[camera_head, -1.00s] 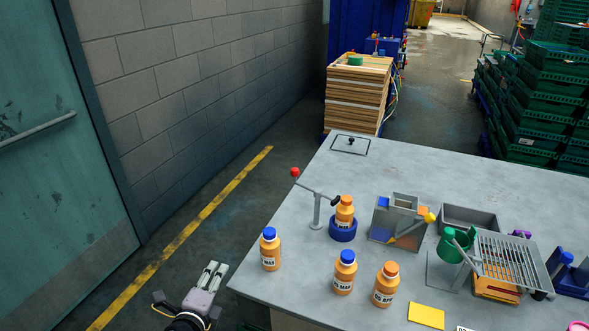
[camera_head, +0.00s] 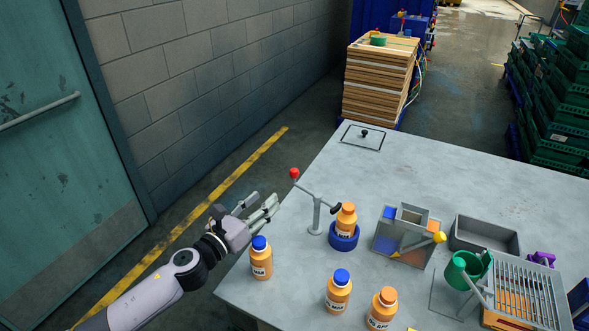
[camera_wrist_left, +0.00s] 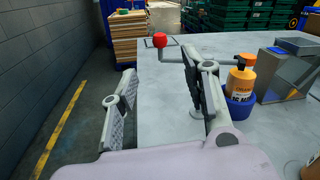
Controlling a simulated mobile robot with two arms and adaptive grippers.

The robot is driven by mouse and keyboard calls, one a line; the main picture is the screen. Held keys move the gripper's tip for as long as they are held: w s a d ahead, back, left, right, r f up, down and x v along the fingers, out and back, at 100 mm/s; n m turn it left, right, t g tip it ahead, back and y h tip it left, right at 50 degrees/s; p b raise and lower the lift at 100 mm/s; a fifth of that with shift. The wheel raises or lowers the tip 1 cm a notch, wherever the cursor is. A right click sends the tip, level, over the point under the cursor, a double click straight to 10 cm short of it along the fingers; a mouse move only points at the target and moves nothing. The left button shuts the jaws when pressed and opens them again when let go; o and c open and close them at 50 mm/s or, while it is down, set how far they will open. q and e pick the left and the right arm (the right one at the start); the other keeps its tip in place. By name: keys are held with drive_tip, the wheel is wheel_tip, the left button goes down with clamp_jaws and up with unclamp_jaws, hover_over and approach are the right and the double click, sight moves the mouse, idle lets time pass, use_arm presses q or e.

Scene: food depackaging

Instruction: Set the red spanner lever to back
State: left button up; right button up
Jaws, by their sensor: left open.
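The spanner lever (camera_head: 315,194) sits on a grey post on the table. My left gripper (camera_head: 262,204) is open and empty, left of the post and nearer than the red ball, by the table's left edge. In the left wrist view, the red ball (camera_wrist_left: 160,40) shows ahead between the open fingers, apart from them. The right finger hides part of the lever and post there. My right gripper is not in view.
A blue-capped bottle (camera_head: 261,258) stands just below my left gripper. A grey sorting box (camera_head: 384,242) is right of the holder.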

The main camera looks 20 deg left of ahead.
sight(291, 175)
use_arm(q)
drive_tip(key=p+x, duration=0.2)
drive_tip(key=x, duration=1.2)
drive_tip(key=shift+f, duration=0.1)
drive_tip(key=shift+w, duration=0.3)
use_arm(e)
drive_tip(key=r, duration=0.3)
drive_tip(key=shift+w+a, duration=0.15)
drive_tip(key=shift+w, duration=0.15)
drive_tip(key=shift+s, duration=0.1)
use_arm(q)
clamp_jaws()
